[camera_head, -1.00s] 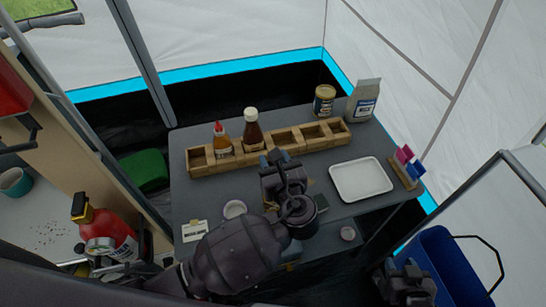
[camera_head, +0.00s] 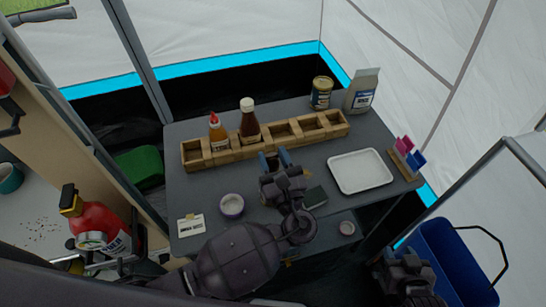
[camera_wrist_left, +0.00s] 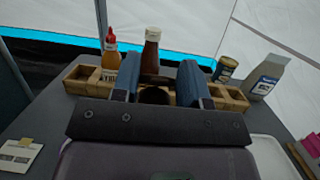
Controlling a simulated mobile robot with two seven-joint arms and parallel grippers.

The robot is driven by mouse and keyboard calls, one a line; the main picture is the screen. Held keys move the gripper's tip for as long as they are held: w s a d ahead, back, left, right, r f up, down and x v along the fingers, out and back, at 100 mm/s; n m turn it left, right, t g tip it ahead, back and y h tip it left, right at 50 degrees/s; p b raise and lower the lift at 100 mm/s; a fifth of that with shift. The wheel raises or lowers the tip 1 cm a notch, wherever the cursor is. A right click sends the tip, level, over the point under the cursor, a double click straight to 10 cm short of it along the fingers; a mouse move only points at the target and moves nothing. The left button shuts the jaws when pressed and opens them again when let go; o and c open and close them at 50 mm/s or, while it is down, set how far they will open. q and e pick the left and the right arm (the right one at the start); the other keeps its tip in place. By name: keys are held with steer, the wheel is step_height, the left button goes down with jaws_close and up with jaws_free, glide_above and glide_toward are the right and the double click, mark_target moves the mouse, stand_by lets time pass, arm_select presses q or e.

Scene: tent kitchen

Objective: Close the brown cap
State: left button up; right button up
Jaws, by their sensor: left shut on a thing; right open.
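My left gripper (camera_head: 274,160) is above the middle of the grey table, in front of the wooden condiment rack. In the left wrist view its two blue fingers stand apart with a dark brown round piece (camera_wrist_left: 154,95) between them. It looks like the brown cap, mostly hidden by the gripper. Beyond the fingers, a dark brown bottle with a white top (camera_head: 249,122) stands upright in the rack (camera_head: 281,139). An open-looking round container with a purple side (camera_head: 231,206) stands left of my left arm. My right gripper (camera_head: 408,282) is open at the lower right, partly cut off.
An orange bottle with a red tip (camera_head: 219,133) stands in the rack. A can (camera_head: 321,92) and a carton (camera_head: 362,90) stand at the back. A blue bin (camera_head: 450,262) is lower right.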

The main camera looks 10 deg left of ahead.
arm_select(q)
steer(key=shift+f, duration=0.1)
steer(key=o, duration=0.9)
steer(key=shift+o, duration=0.2)
steer(key=b+v, duration=0.1)
steer(key=v, duration=0.9)
steer(key=shift+s+d+b, duration=0.15)
steer(key=shift+s+b, duration=0.2)
steer(key=shift+s, duration=0.05)
steer(key=shift+f, duration=0.1)
